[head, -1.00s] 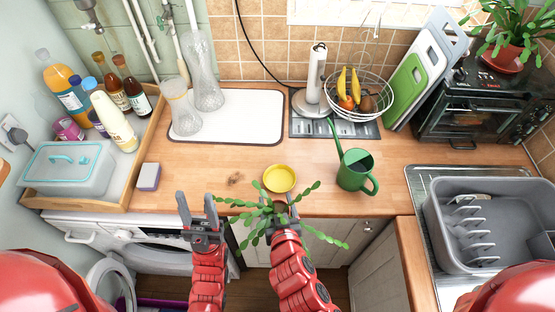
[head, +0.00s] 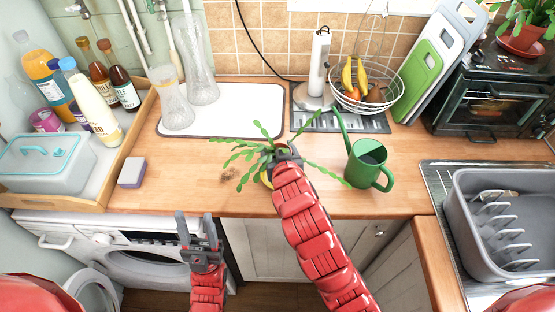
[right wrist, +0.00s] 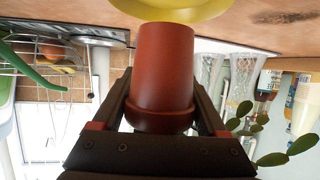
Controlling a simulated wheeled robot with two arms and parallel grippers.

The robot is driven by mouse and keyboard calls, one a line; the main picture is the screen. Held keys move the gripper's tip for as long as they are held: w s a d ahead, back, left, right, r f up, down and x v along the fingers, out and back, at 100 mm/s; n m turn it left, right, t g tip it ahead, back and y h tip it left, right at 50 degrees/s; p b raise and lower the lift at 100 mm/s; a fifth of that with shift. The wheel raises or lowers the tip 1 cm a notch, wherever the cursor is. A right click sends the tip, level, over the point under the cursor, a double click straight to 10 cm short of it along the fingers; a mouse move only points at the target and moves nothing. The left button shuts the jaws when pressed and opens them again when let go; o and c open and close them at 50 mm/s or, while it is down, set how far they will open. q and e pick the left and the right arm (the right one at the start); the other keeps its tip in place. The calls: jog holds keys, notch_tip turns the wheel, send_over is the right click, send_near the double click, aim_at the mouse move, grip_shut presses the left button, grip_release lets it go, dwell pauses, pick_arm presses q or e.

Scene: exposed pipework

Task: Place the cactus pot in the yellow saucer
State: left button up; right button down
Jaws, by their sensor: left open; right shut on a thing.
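My right gripper (head: 284,150) is shut on the cactus pot over the counter, with the green cactus (head: 250,151) spreading around it in the head view. In the right wrist view, which appears upside down, the reddish-brown pot (right wrist: 163,75) is between the fingers, its base by the yellow saucer (right wrist: 180,10). In the head view the saucer (head: 266,179) is mostly hidden by cactus and gripper. I cannot tell whether pot and saucer touch. My left gripper (head: 196,224) is open and empty in front of the counter edge.
A green watering can (head: 368,165) stands close to the right of my right gripper. A sponge (head: 132,173) and a wooden tray (head: 128,146) with bottles are at left. Glass vases (head: 172,100) and a fruit basket (head: 366,100) stand behind. The counter (head: 190,180) left of the saucer is clear.

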jog(key=shift+w+d, duration=0.1)
jog(key=shift+w, duration=0.25)
notch_tip(320, 180, down, 4)
jog(key=shift+s+r+p, duration=0.1)
jog(key=shift+r+p, duration=0.05)
jog(key=shift+p, duration=0.6)
